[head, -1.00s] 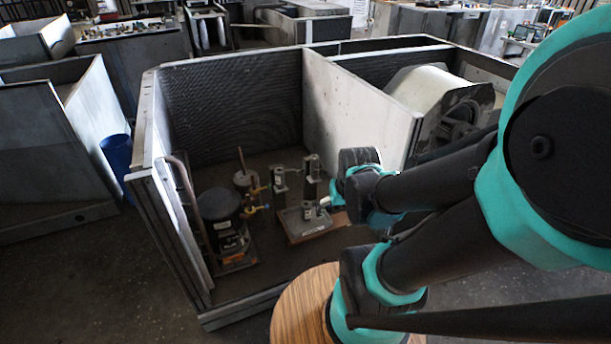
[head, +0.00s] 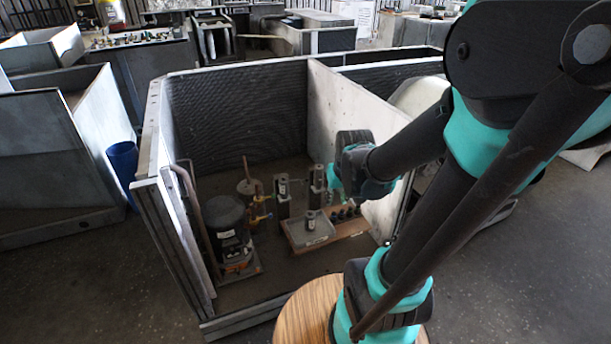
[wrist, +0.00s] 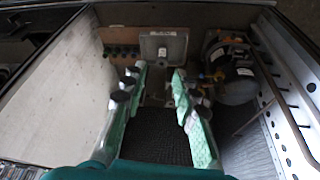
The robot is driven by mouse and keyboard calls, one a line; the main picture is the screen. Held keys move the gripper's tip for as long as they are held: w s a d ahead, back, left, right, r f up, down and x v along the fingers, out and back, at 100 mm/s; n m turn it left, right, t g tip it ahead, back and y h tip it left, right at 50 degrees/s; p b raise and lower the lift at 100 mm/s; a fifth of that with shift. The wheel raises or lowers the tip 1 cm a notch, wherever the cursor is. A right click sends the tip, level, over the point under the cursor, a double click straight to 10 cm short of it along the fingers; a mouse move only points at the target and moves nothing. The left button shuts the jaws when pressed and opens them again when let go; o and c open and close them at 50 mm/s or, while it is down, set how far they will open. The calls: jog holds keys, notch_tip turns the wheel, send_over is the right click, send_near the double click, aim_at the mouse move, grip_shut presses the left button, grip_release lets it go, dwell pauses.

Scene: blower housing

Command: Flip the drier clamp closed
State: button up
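My gripper (head: 335,178) is above the right side of the housing, close to two dark upright cylinders (head: 283,197) with pale labels. In the wrist view its green fingers (wrist: 159,70) are spread apart, with nothing held between them. Beyond the fingertips lies a grey tray (wrist: 178,35) with a small cylinder on it. The tray (head: 296,238) also shows in the head view, in front of the upright cylinders. The drier clamp is too small to pick out surely, and its position cannot be told. Dark round parts show beside the fingers in the wrist view, partly covered.
A black compressor (head: 228,225) stands left of the tray, with copper pipes and yellow-handled valves beside it. Housing walls enclose the parts, and a pale partition (head: 345,115) rises close behind my gripper. A wooden board (head: 350,228) with several dark knobs lies right of the tray.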

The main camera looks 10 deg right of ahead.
jog(key=shift+n, duration=0.4)
jog(key=w, duration=0.4)
jog(key=w+r, duration=0.1)
jog(key=w, duration=0.8)
jog(key=shift+w+a+r, duration=0.2)
jog(key=shift+a, duration=0.1)
grip_shut()
jog(key=w+f, duration=0.5)
jog(key=w, duration=0.6)
jog(key=w+a+f+n, duration=0.1)
jog(key=w+f, duration=0.5)
jog(key=w, duration=0.5)
jog(key=w+a+f+n+y, duration=0.1)
jog(key=w+f, duration=0.4)
jog(key=w, duration=0.6)
jog(key=shift+w+a+f, duration=0.15)
jog(key=shift+a+f, duration=0.05)
jog(key=shift+a, duration=0.05)
